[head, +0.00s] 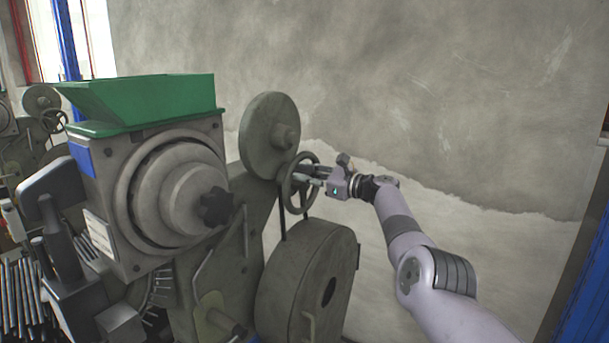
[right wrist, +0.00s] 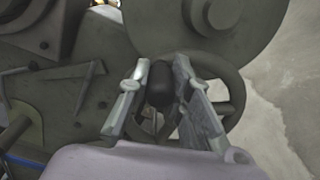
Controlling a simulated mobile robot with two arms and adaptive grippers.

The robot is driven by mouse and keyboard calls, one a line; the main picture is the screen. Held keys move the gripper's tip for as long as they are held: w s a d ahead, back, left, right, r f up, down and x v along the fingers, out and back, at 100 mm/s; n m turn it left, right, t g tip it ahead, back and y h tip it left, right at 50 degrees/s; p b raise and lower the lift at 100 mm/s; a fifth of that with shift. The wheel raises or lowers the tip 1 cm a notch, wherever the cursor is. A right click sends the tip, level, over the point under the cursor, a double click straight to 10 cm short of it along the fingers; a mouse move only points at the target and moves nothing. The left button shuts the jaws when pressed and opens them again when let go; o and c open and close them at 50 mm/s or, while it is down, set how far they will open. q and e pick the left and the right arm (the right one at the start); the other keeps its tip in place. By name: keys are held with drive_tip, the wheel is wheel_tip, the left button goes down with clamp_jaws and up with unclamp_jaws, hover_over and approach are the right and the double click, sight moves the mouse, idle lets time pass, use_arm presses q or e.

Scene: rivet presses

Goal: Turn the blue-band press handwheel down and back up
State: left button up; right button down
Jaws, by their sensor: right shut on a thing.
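The press (head: 125,215) with a green hopper and a blue patch (head: 82,160) on its side stands at the left of the head view. Its small spoked handwheel (head: 286,195) sits on the right side, below a grey disc. My right gripper (head: 312,178) reaches the wheel from the right. In the right wrist view the gripper (right wrist: 161,72) has its two fingers on either side of a dark handle knob (right wrist: 160,90) on the handwheel (right wrist: 238,95) and is shut on it. My left gripper is not in view.
A large grey disc (head: 270,135) is just above the handwheel, and a bigger drum (head: 290,280) is below it. A bare concrete wall (head: 450,100) is behind. Metal rods (head: 25,295) stand at the lower left. Another press (head: 38,130) shows at the far left.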

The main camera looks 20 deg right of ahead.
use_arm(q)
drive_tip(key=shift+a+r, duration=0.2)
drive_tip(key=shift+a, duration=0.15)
use_arm(e)
drive_tip(key=shift+d+r+m, duration=0.15)
drive_tip(key=shift+r+m, duration=0.15)
drive_tip(key=c, duration=1.8)
unclamp_jaws()
drive_tip(key=o, duration=0.4)
drive_tip(key=shift+w+f, duration=0.15)
drive_tip(key=shift+c, duration=0.2)
